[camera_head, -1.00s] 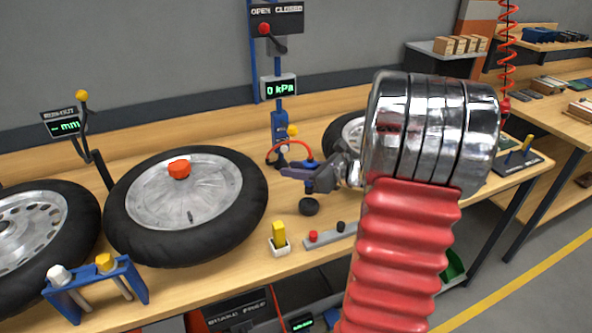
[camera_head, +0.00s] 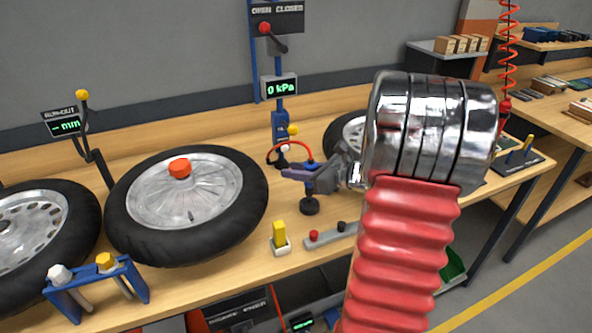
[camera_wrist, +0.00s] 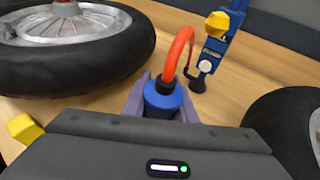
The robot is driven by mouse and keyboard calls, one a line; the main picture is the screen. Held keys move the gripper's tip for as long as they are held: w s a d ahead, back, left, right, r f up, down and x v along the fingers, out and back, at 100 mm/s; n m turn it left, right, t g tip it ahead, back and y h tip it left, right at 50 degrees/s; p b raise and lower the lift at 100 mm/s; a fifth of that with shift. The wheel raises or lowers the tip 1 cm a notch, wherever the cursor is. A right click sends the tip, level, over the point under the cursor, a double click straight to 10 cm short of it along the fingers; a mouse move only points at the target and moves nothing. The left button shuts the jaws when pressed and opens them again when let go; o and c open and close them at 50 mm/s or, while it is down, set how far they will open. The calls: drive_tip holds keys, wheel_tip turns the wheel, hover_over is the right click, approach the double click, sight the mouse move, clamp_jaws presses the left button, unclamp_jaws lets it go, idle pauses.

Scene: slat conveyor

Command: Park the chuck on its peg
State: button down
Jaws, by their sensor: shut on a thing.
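The blue chuck (camera_wrist: 163,98), with a red hose (camera_wrist: 178,52) rising from its top, is between the jaws of my gripper (camera_wrist: 162,108) in the wrist view. In the head view my gripper (camera_head: 306,174) is shut on the chuck (camera_head: 309,187), which hangs upright below the fingers. Straight below it on the bench is a small round black stand (camera_head: 310,207), which looks like the peg's base. The chuck's lower end appears to meet or nearly meet it; I cannot tell if it is seated. The peg itself is hidden.
A blue inflator post (camera_head: 280,118) with a 0 kPa display stands behind my gripper. A tyred wheel (camera_head: 125,215) lies to the left. A yellow-topped block (camera_head: 279,235) and a grey button bar (camera_head: 332,235) lie in front.

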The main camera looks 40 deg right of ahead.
drive_tip(key=shift+f, duration=1.4)
idle(4.3)
drive_tip(key=c, duration=1.4)
unclamp_jaws()
drive_tip(key=shift+o, duration=0.2)
wheel_tip(320, 180, up, 11)
